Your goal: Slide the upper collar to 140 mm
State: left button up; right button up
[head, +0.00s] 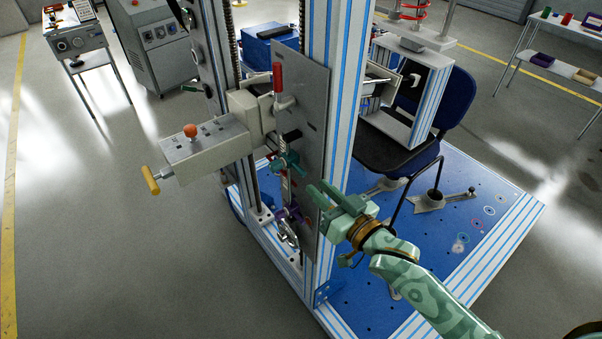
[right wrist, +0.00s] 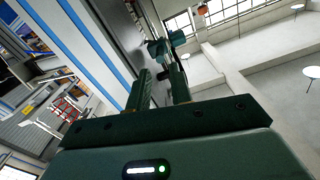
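The upper collar, a teal clamp with a side knob (head: 287,162), sits on a narrow upright scale (head: 285,186) on the front of the test frame. A purple collar (head: 291,215) sits lower on the same scale. My right gripper (head: 319,190) is to the right of and slightly below the teal collar, apart from it. Its two fingers are spread with nothing between them. In the right wrist view the teal collar (right wrist: 166,45) shows just beyond the fingertips (right wrist: 158,82). The scale's markings are too small to read. My left gripper is not in view.
A grey plate (head: 312,120) stands right behind the scale, beside a blue-striped post (head: 336,90). A beige control box with an orange knob (head: 205,145) juts out to the left; a red-handled lever (head: 278,80) rises above the collar. A chair (head: 400,150) stands behind the post.

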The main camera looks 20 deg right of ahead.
aim_at(302, 170)
jog(key=b+x, duration=0.1)
jog(key=x, duration=0.6)
jog(key=shift+w, duration=0.15)
jog(key=shift+f, duration=0.15)
grip_shut()
